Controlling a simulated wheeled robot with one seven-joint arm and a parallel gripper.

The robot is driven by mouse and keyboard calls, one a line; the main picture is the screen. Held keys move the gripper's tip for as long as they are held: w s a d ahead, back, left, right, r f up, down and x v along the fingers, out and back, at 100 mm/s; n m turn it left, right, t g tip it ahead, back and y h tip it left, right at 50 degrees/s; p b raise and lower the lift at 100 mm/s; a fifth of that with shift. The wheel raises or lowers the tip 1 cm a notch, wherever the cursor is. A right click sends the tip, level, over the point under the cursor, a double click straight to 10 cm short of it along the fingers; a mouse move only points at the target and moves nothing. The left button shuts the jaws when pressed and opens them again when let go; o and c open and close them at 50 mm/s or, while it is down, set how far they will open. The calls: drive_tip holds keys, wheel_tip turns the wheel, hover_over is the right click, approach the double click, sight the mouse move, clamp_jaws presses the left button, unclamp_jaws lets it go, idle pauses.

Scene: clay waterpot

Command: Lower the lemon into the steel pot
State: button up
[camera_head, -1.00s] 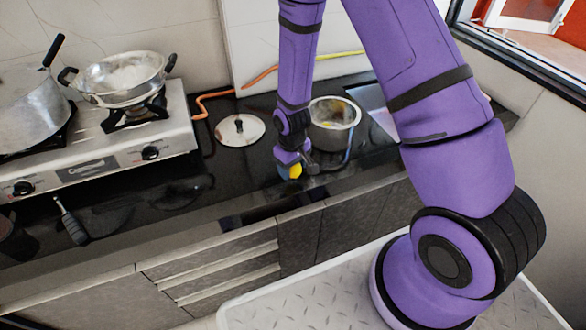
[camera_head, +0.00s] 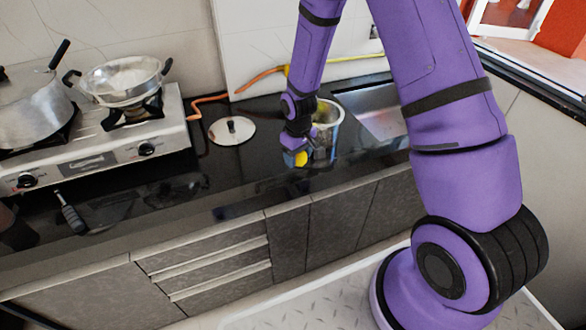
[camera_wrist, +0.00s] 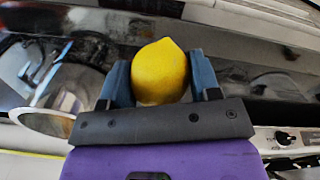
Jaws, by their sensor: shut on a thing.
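The lemon (camera_wrist: 159,72) is bright yellow and sits between the two blue fingers of my gripper (camera_wrist: 161,80) in the wrist view. My gripper is shut on it. In the head view the lemon (camera_head: 301,159) shows as a small yellow patch at my gripper (camera_head: 298,158), in front of the steel pot (camera_head: 335,113). The pot stands upright on the black counter and is partly hidden by my gripper and forearm. In the wrist view the pot's rim (camera_wrist: 22,113) shows at the left, apart from the lemon.
A round lid (camera_head: 232,131) with a black knob lies left of the pot. A gas stove (camera_head: 120,150) at the left bears a wok (camera_head: 122,82) and a larger pot (camera_head: 32,110). A sink (camera_head: 385,112) lies right of the steel pot. The counter's front strip is mostly clear.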

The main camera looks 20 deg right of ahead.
drive_tip(key=w+d+r, duration=0.3)
drive_tip(key=w+d, duration=0.6)
drive_tip(key=d, duration=0.1)
drive_tip(key=w+d+r, duration=0.3)
drive_tip(key=w+d, duration=0.6)
drive_tip(key=shift+w+d+r, duration=0.35)
idle(0.4)
